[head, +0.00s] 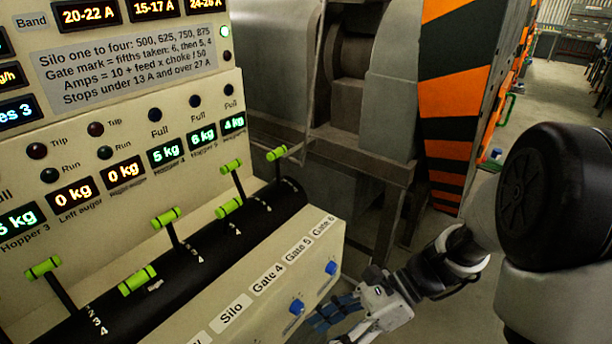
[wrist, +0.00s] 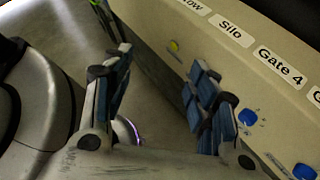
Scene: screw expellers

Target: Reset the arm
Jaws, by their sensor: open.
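My gripper (head: 338,312) is at the lower middle of the head view, beside the front face of the cream control panel (head: 262,310), below the Gate 4 and Gate 5 labels. In the wrist view my gripper (wrist: 158,85) has its two blue-padded fingers spread apart with nothing between them. The right finger is close to the panel front; I cannot tell if it touches. My arm (head: 450,262) reaches in from the right of the head view.
Levers with green handles (head: 166,217) stand on a black curved cover.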

